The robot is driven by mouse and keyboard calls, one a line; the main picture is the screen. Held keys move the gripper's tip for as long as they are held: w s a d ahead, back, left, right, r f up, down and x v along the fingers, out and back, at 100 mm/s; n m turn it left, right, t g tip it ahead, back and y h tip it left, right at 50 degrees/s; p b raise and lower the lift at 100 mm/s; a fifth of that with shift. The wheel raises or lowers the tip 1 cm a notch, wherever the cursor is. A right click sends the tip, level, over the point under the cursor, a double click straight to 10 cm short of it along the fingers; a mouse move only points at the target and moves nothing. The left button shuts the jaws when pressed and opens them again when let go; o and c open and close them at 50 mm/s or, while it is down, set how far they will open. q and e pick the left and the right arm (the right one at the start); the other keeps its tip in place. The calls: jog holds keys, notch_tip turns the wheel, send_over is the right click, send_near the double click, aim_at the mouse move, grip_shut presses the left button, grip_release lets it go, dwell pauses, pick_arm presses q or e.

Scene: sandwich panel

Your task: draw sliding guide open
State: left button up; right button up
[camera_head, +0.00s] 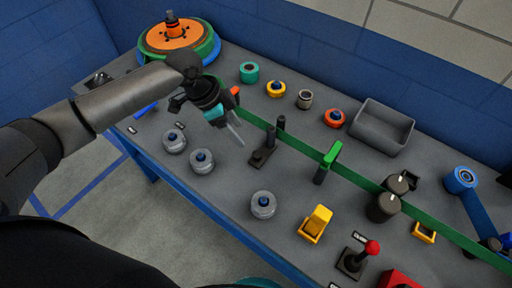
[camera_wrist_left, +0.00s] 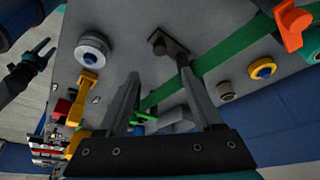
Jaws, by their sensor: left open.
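A dark guide piece (camera_head: 261,156) with an upright post stands on the grey panel beside the long green band (camera_head: 303,149). It also shows in the left wrist view (camera_wrist_left: 164,44), beyond and between my fingertips. My left gripper (camera_head: 237,133) is open and empty, above the panel just left of the guide piece. In the wrist view its two fingers (camera_wrist_left: 160,76) point toward the guide, with a gap between them; whether a finger touches it I cannot tell. My right gripper (camera_wrist_left: 42,50) shows small at the left of the wrist view; its jaw state is unclear.
Grey rollers (camera_head: 263,204) stand in front of the band. A green-topped post (camera_head: 330,160), dark knobs (camera_head: 382,207), a yellow switch (camera_head: 316,223) and a red-knobbed lever (camera_head: 356,258) lie to the right. A grey bin (camera_head: 382,127) and an orange spool (camera_head: 172,36) stand behind.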

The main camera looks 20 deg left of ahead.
aim_at(257, 154)
pick_arm(q)
jog(key=b+x, duration=0.1)
jog(key=x, duration=1.1)
jog(key=shift+w+d+f, duration=0.1)
jog(key=shift+c, duration=0.4)
grip_shut()
dwell(0.6)
